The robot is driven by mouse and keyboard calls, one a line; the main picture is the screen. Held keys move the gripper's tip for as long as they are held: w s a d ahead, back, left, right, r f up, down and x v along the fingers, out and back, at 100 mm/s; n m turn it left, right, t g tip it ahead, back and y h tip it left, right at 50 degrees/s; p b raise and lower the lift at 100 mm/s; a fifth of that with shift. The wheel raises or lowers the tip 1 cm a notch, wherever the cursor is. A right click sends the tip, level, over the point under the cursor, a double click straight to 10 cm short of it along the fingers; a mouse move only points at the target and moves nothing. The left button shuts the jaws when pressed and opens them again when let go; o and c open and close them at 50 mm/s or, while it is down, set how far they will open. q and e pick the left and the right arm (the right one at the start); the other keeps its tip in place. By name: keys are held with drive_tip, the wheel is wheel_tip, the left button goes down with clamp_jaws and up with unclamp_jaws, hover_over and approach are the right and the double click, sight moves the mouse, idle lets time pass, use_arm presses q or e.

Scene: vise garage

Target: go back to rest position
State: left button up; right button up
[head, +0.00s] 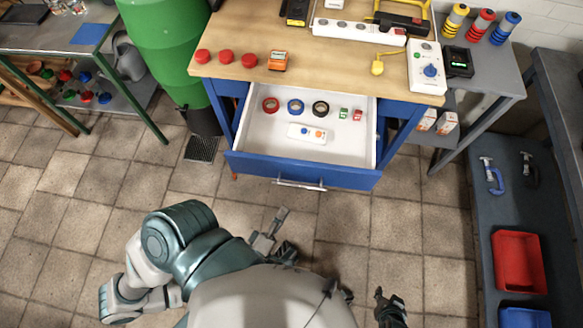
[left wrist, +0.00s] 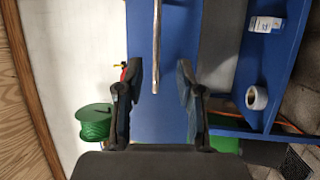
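My left gripper (head: 277,228) is above the floor, in front of the open blue drawer. In the left wrist view its two dark fingers (left wrist: 160,82) are apart with nothing held. The metal drawer handle (head: 300,184) shows between and beyond these fingers in the left wrist view (left wrist: 157,45); in the head view it is apart from the gripper. The blue drawer (head: 250,170) is pulled out. My right gripper (head: 388,305) is only partly seen at the bottom of the head view, and its opening is unclear.
The drawer holds tape rolls (head: 295,106) and a white box (head: 307,133). The wooden workbench (head: 270,28) is behind it. A blue-grey bench with a red bin (head: 518,262) stands right; a green barrel (head: 165,40) stands left. Tiled floor (head: 90,215) at left is free.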

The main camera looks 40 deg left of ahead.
use_arm(q)
drive_tip(key=shift+v, duration=0.95)
